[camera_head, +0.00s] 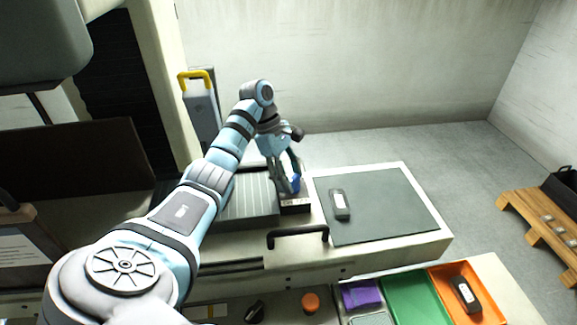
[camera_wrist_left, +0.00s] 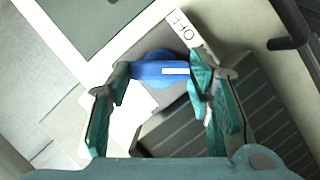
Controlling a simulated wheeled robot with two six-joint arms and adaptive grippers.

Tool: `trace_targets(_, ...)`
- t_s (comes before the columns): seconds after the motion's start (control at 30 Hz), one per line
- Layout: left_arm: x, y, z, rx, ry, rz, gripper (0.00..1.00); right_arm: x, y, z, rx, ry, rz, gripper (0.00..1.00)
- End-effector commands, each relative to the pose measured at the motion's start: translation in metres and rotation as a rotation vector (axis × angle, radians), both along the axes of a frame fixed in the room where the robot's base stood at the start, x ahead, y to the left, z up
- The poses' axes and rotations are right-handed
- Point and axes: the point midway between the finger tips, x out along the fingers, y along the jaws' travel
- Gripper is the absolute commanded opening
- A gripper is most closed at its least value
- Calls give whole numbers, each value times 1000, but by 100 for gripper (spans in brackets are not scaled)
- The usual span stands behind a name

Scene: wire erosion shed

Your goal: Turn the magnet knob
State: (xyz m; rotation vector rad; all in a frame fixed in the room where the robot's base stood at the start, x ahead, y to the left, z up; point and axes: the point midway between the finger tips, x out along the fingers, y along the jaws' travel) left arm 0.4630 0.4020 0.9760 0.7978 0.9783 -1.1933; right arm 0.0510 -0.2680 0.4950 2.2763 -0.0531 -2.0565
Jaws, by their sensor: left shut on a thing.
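The blue magnet knob (camera_wrist_left: 150,70) has a round body, a bar grip and a white stripe. In the left wrist view the bar lies roughly level across the picture. My left gripper (camera_wrist_left: 160,70) is shut on this bar, one finger at each end. A white label (camera_wrist_left: 184,27) beside the knob seems to read OFF, upside down. In the head view the knob (camera_head: 295,183) sits at the right end of the grey ribbed magnet plate (camera_head: 250,197), partly hidden by my left gripper (camera_head: 285,184). My right gripper is not in view.
A dark mat (camera_head: 385,212) with a small dark device (camera_head: 340,204) lies right of the magnet. A black handle (camera_head: 298,234) stands out in front. Coloured trays, including a green one (camera_head: 413,298), and an orange cap (camera_head: 310,302) are nearer. A yellow-handled grey unit (camera_head: 200,108) stands behind.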

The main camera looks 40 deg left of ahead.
Motion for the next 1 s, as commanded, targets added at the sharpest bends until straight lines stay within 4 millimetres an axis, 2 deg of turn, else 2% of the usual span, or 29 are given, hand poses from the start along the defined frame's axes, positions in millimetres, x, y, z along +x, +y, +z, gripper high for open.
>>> trace_targets(0.3,1,-2,-1,-3,3,-101,19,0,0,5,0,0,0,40)
trace_targets(0.77,0,-2,-2,-4,4,-114,19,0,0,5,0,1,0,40)
trace_targets(0.8,0,-2,-2,-4,4,-114,53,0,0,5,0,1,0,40)
trace_targets(0.9,0,-1,-2,-3,3,-113,67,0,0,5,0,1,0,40)
trace_targets(1.0,0,0,-1,-1,2,-111,67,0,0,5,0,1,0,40)
